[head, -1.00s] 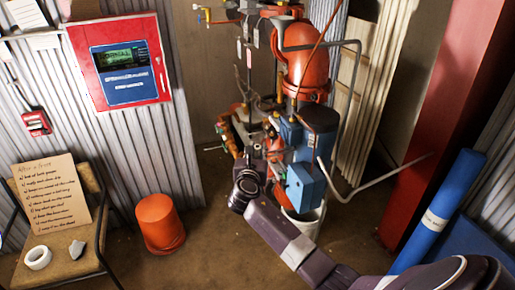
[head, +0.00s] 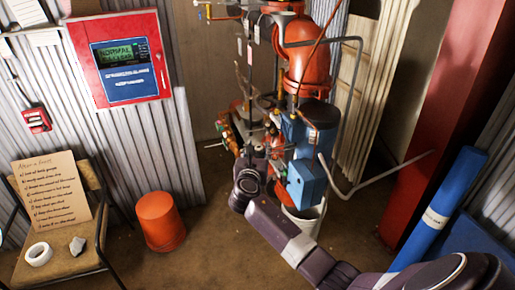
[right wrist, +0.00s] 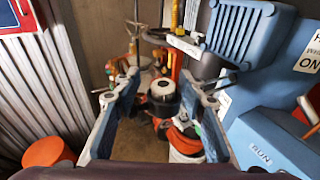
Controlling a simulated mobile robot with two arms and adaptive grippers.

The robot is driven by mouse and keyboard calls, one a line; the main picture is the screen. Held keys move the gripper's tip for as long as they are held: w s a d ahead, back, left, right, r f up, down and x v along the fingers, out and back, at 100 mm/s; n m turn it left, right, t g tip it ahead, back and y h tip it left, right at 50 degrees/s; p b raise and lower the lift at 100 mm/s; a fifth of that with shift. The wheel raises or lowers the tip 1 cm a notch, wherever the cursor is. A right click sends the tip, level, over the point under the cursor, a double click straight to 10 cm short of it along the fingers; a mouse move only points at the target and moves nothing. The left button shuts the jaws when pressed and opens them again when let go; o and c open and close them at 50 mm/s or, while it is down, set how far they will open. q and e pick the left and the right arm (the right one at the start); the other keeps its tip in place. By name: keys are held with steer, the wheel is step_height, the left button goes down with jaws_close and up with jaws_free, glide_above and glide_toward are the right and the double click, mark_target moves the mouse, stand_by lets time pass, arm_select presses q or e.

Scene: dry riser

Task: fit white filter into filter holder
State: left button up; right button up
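My right gripper (right wrist: 163,80) is open, with its two blue-grey fingers spread apart. In the right wrist view, a round piece with a white top and dark centre (right wrist: 162,88) shows between the fingers, farther off, above a dark body. I cannot tell whether it is the white filter or part of the holder. No gap or contact between it and the fingers can be judged. The filter holder cannot be told apart with certainty. My left gripper is not in view.
Blue boxes (head: 307,183) and red pipework crowd the right side of the gripper. An orange bucket (head: 160,222) stands on the floor, left of a white bucket (head: 301,222). A chair (head: 62,264) holds a note and white ring (head: 39,254). Floor between is clear.

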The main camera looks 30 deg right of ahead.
steer(key=shift+s+f, duration=0.2)
steer(key=shift+f, duration=0.2)
steer(key=r+v, duration=0.1)
steer(key=v, duration=1)
steer(key=shift+s+a, duration=0.2)
steer(key=shift+a, duration=0.1)
steer(key=s+a+f+m+g+y, duration=0.1)
steer(key=s+a+f+m+y, duration=0.1)
steer(key=f, duration=1)
steer(key=s+a+f+m+g+y, duration=0.1)
steer(key=s+f+m+g+y, duration=0.15)
steer(key=f, duration=0.95)
steer(key=s+a+f+m+g+y, duration=0.1)
steer(key=s+a+f+m, duration=0.1)
steer(key=s+f, duration=0.45)
steer(key=s+a+f+m+g+y, duration=0.1)
steer(key=s+f+m+y, duration=0.15)
steer(key=f, duration=0.75)
steer(key=s+a+f+m+g+y, duration=0.1)
steer(key=s+f+m, duration=0.4)
steer(key=s, duration=0.7)
steer(key=s+a+f+m+g+y, duration=0.1)
steer(key=s+f+m, duration=0.5)
steer(key=s, duration=0.7)
steer(key=s+a+f+m+g, duration=0.3)
steer(key=s+f, duration=0.6)
steer(key=s, duration=0.4)
steer(key=shift+s+a+f+m+g+y+b, duration=0.2)
steer(key=shift+m+g+y+b, duration=0.25)
steer(key=shift+m, duration=0.75)
